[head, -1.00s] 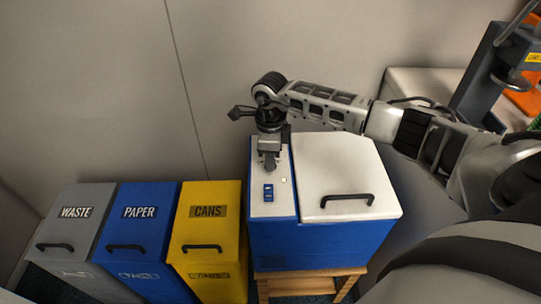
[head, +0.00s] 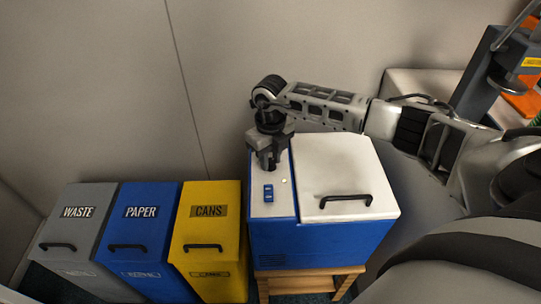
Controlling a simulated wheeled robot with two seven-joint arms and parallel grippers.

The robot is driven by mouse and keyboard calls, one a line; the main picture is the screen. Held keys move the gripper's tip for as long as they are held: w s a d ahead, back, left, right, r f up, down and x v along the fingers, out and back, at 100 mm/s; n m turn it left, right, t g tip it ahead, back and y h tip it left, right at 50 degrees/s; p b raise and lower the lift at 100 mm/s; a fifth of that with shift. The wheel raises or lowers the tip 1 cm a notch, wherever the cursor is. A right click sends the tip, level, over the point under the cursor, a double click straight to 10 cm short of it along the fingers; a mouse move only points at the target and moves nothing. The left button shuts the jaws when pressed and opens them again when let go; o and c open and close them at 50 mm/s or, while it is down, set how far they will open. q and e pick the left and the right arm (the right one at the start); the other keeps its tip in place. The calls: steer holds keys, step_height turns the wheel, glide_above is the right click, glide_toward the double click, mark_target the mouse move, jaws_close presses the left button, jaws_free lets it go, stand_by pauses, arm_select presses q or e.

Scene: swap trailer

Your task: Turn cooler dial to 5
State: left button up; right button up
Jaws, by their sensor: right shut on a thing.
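The blue cooler (head: 320,243) has a white lid (head: 338,165) with a dark handle, and a narrow white control strip (head: 270,208) on its left side. My right gripper (head: 268,166) reaches down onto the back part of that strip. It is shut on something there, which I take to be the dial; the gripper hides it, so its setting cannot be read. A small blue panel (head: 268,193) sits on the strip in front of the gripper. My left gripper is not in view.
The cooler stands on a wooden stand (head: 305,283). Left of it are a yellow cans bin (head: 210,240), a blue paper bin (head: 140,240) and a grey waste bin (head: 75,235). A wall is close behind. A grey-blue device (head: 490,75) stands at the upper right.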

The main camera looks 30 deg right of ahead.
mark_target(271, 161)
steer(key=shift+m, duration=0.4)
steer(key=o, duration=1)
steer(key=shift+r, duration=0.1)
step_height(271, 161, up, 16)
steer(key=shift+f, duration=0.1)
